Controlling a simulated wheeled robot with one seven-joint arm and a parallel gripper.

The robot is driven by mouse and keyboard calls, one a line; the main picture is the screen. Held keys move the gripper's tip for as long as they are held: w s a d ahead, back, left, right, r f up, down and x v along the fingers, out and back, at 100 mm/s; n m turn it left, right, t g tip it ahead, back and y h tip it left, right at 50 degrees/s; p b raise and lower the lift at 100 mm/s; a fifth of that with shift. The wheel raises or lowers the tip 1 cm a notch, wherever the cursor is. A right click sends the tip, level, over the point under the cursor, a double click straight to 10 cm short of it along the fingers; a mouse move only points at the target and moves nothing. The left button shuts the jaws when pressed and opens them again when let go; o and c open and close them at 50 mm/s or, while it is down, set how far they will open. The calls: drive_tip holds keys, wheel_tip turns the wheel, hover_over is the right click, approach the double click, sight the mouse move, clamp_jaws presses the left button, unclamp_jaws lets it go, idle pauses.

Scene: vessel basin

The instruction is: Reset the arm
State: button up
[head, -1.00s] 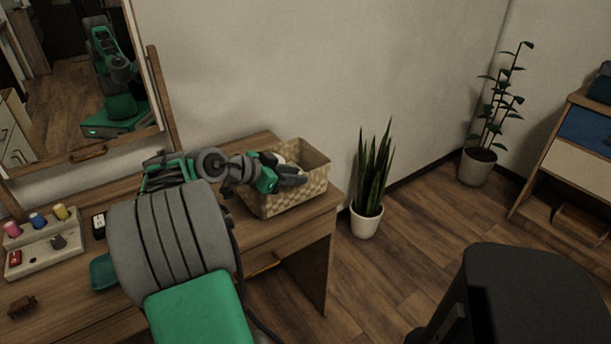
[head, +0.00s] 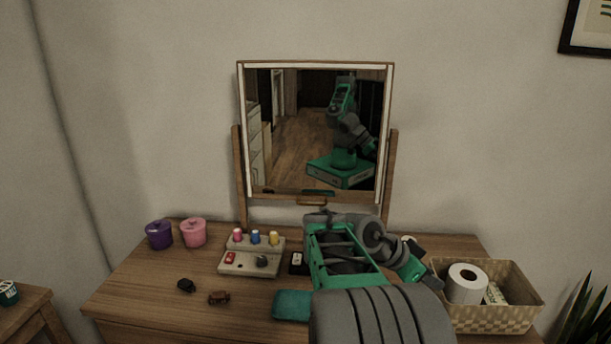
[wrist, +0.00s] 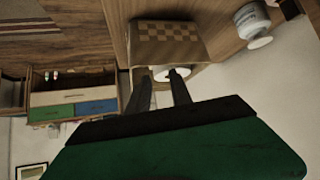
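My arm bends over the dresser (head: 140,290) in the head view. My gripper (head: 428,284) is at the left side of the wicker basket (head: 500,318), partly hidden by my own arm links. In the wrist view my gripper (wrist: 160,74) shows two dark fingers with a gap between them, and I see nothing clearly held. The basket also shows beyond the fingertips in the wrist view (wrist: 165,42). My arm is also reflected in the mirror (head: 315,66).
The basket holds a toilet roll (head: 467,283). A plant (head: 582,318) is at the right.

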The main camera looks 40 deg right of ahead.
drive_tip(key=w+a+r+n+t+y+p, duration=0.25)
drive_tip(key=w+a+n, duration=0.35)
drive_tip(key=a, duration=0.4)
drive_tip(key=w+a+r+n+t+y+p, duration=0.1)
drive_tip(key=w+a+n+t+p, duration=0.35)
drive_tip(key=a, duration=0.55)
drive_tip(key=s+a+r+n+y+p, duration=0.1)
drive_tip(key=a+n+y+p, duration=0.2)
drive_tip(key=a+n, duration=0.8)
drive_tip(key=a+y, duration=0.2)
drive_tip(key=a, duration=0.8)
drive_tip(key=shift+s+r, duration=0.3)
drive_tip(key=shift+s, duration=0.05)
